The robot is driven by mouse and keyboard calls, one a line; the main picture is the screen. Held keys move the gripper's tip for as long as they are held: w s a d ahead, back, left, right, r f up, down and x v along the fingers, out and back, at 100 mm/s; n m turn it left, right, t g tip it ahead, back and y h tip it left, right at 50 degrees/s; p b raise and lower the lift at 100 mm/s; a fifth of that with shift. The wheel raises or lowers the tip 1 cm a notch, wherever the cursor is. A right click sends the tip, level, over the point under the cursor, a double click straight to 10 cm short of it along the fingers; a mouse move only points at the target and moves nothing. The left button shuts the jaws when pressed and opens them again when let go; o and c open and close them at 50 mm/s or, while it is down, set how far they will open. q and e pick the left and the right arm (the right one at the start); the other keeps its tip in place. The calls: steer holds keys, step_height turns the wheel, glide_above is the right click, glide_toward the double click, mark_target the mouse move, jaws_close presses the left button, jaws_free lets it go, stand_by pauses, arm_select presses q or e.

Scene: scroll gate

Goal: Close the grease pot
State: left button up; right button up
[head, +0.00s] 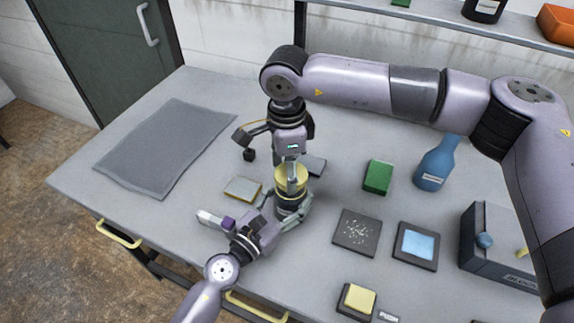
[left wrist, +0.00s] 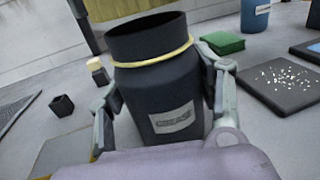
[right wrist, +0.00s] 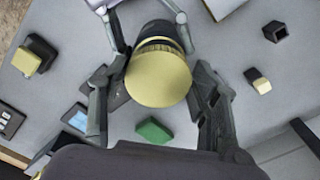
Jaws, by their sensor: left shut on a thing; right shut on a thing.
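The grease pot is a dark cylinder with a pale label and a thin yellow ring round its neck (left wrist: 165,95). It stands upright on the table, and its dark open mouth shows in the left wrist view. My left gripper (head: 285,213) is shut on the pot's body, one finger on each side. The yellow round lid (right wrist: 158,78) is between the fingers of my right gripper (right wrist: 160,85), which is shut on it from above. In the head view the lid (head: 291,181) is over the pot, its upper part partly hidden by my right gripper. In the left wrist view the lid appears above the rim.
A green block (head: 378,177), blue bottle (head: 436,165), dark speckled tray (head: 356,232) and blue-topped pad (head: 416,245) lie to the right. A grey mat (head: 165,147) covers the left end.

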steer(key=shift+f, duration=0.5)
steer(key=shift+f, duration=0.55)
